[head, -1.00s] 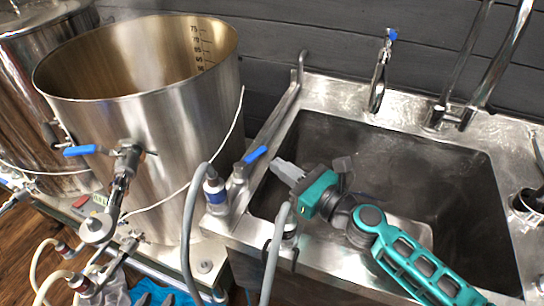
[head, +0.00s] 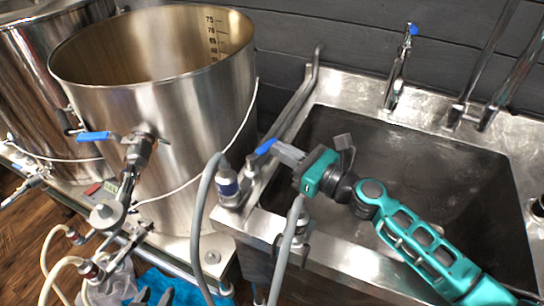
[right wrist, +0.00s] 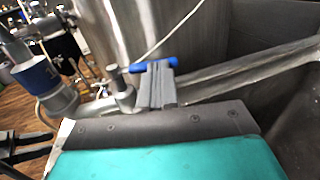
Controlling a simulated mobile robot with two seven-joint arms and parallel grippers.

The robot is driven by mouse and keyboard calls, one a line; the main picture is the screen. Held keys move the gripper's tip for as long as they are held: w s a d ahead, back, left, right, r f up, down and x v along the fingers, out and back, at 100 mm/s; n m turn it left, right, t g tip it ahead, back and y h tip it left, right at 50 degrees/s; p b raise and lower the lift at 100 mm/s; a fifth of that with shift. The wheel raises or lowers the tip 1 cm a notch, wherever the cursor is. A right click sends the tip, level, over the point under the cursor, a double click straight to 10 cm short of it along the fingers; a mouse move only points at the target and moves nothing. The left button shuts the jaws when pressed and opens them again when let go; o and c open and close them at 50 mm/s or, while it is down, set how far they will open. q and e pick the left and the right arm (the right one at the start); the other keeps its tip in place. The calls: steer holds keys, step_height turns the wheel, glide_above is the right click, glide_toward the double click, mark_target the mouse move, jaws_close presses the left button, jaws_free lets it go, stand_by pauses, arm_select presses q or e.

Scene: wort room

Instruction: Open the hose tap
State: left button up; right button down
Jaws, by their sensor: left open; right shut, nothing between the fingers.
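The hose tap (head: 241,188) stands at the sink's left front corner, with a blue lever handle (head: 264,147). In the right wrist view the blue handle (right wrist: 148,65) lies across just beyond the fingertips (right wrist: 156,72). My left gripper (head: 153,296) is only partly visible at the bottom edge of the head view, with its dark fingers apart.
A large steel kettle (head: 170,130) with its own blue-handled valve (head: 94,136) stands left of the tap. The sink basin (head: 420,160) is open space under my right arm. A steel faucet (head: 398,72) rises behind it. A blue cloth (head: 185,290) lies low at the left.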

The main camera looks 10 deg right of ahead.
steer(key=shift+w+a+p, duration=0.15)
steer(key=shift+w+p, duration=0.3)
steer(key=shift+w, duration=0.45)
steer(key=shift+r, duration=0.1)
steer(key=b+v, duration=0.1)
steer(key=v, duration=1.2)
steer(key=shift+b, duration=0.4)
